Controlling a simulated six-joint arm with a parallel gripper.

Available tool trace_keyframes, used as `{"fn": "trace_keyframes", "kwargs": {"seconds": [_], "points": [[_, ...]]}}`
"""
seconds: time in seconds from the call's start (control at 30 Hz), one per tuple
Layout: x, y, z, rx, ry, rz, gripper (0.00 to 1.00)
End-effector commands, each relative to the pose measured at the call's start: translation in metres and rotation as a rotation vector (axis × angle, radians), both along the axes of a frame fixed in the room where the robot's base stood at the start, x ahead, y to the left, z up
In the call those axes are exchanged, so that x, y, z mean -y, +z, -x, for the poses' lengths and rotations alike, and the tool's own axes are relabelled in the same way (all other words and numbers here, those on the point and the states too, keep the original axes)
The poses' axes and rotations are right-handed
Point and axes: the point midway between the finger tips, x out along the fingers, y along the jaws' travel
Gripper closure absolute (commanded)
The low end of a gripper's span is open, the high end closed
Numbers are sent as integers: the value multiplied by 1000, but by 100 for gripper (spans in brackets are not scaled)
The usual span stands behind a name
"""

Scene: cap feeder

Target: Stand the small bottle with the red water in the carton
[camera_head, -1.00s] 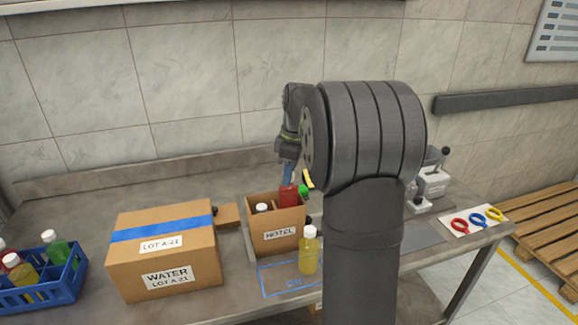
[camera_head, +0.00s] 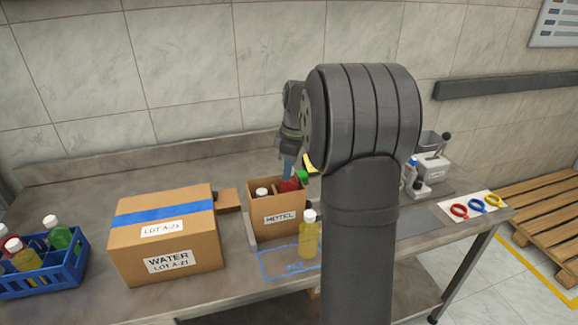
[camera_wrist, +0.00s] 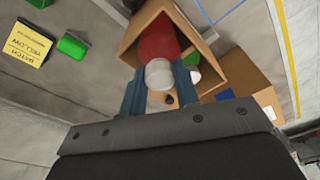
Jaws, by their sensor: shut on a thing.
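The small bottle with red water (camera_head: 288,185) is partly down inside the open carton (camera_head: 278,221) with the printed label. Its body (camera_wrist: 157,40) and white cap (camera_wrist: 159,74) show between the fingers in the wrist view. My gripper (camera_head: 288,172) is shut on this bottle above the carton's opening; its blue fingers also show in the wrist view (camera_wrist: 158,88). The carton's walls (camera_wrist: 127,46) surround the bottle there. Another white-capped bottle (camera_head: 262,192) stands in the carton at its left. The red bottle's base is hidden.
A bottle of yellow liquid (camera_head: 308,238) stands in front of the carton by a blue outline. A closed WATER box (camera_head: 190,240) is at left. A blue crate (camera_head: 50,277) of bottles is farther left. A green block (camera_wrist: 72,45) and yellow note (camera_wrist: 28,42) lie behind the carton.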

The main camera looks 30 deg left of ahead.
Motion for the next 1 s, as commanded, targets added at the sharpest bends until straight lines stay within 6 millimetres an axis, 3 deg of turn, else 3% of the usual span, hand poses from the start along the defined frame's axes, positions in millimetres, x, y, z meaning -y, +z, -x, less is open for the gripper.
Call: {"fn": "trace_keyframes", "kwargs": {"seconds": [0.53, 0.93, 0.97, 1.0], "points": [[0, -24, 0, -1, 0, 0, 100], [0, -26, 0, 0, 0, 0, 100], [0, -26, 0, 0, 0, 0, 68], [0, -26, 0, 0, 0, 0, 60]]}}
